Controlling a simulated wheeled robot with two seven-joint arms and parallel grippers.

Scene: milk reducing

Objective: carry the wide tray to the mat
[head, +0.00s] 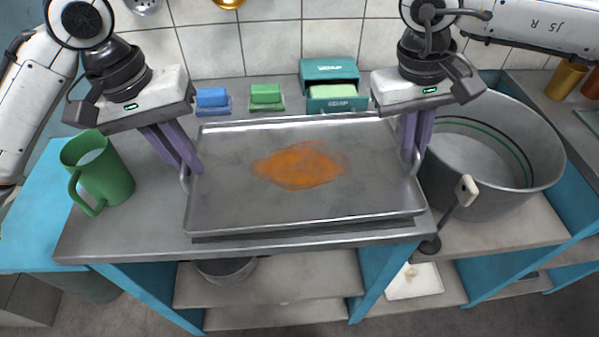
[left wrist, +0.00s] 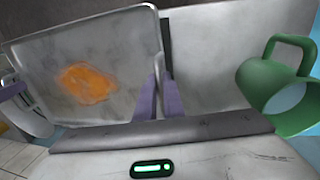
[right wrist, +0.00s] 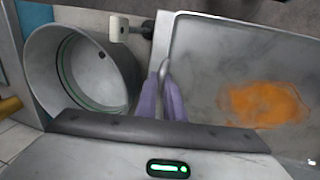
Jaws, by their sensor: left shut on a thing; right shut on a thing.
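The wide tray (head: 230,205) is a grey metal sheet with a raised rim and an orange stain in its middle. It appears to sit just above or on the grey counter, with a dark shadow under its front edge. My left gripper (head: 188,172) is shut on the handle at the tray's left end. My right gripper (head: 411,160) is shut on the handle at its right end. The tray also shows in the left wrist view (left wrist: 120,45) and the right wrist view (right wrist: 205,60). I cannot make out a mat.
A green mug (head: 105,180) stands left of the tray on the counter (head: 130,235). A large metal pot (head: 490,195) stands close on the right.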

